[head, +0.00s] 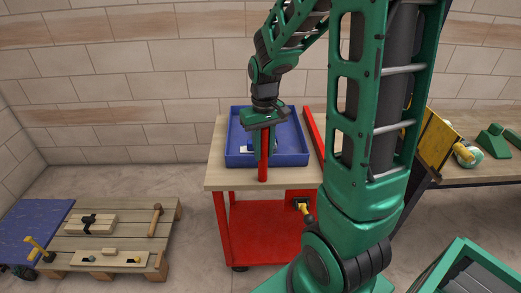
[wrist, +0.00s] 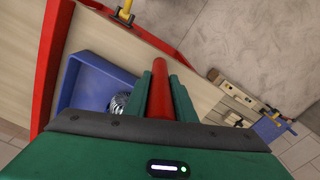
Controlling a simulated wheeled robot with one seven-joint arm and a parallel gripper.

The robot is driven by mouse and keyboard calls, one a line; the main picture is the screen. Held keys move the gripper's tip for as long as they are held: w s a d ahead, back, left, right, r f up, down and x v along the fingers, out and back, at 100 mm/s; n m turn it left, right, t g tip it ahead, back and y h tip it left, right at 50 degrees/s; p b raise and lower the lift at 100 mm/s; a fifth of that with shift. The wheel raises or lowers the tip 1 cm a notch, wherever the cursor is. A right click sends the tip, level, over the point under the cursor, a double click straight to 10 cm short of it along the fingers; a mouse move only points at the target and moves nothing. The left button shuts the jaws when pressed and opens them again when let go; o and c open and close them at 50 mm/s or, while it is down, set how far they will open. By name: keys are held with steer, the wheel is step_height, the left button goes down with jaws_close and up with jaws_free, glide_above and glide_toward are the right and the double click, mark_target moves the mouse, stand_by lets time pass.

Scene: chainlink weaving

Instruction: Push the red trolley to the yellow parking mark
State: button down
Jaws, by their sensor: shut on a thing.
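The red trolley (head: 262,230) stands in the middle of the head view. It has a pale wooden top (head: 234,178) and a red lower body. My gripper (head: 263,128) is over the trolley's front part, shut on a red bar (head: 263,162) that appears to be part of the trolley. In the wrist view the bar (wrist: 160,92) lies between the green fingers of my gripper (wrist: 161,80). A blue tray (head: 236,150) sits on the trolley top, partly behind the gripper. My arm hides the trolley's right side. I see no yellow parking mark on the floor.
A wooden pallet (head: 118,227) with blocks and tools stands at the left, beside a blue platform (head: 30,228). A workbench (head: 480,177) with a yellow board (head: 437,140) is at the right. A green crate (head: 452,258) is at the front right. Floor between pallet and trolley is clear.

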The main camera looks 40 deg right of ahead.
steer(key=c, duration=1.5)
jaws_free()
steer(key=shift+w+d+r, duration=0.15)
steer(key=shift+w, duration=0.1)
steer(key=shift+s, duration=0.1)
step_height(320, 180, up, 11)
steer(key=shift+f, duration=0.2)
steer(key=s+f+m, duration=0.1)
steer(key=s, duration=0.6)
steer(key=s+f+m, duration=0.1)
steer(key=s, duration=0.6)
steer(key=s+d+f+m, duration=0.1)
steer(key=s+m, duration=0.1)
steer(key=s, duration=0.5)
steer(key=shift+s+f, duration=0.2)
steer(key=shift+s, duration=0.15)
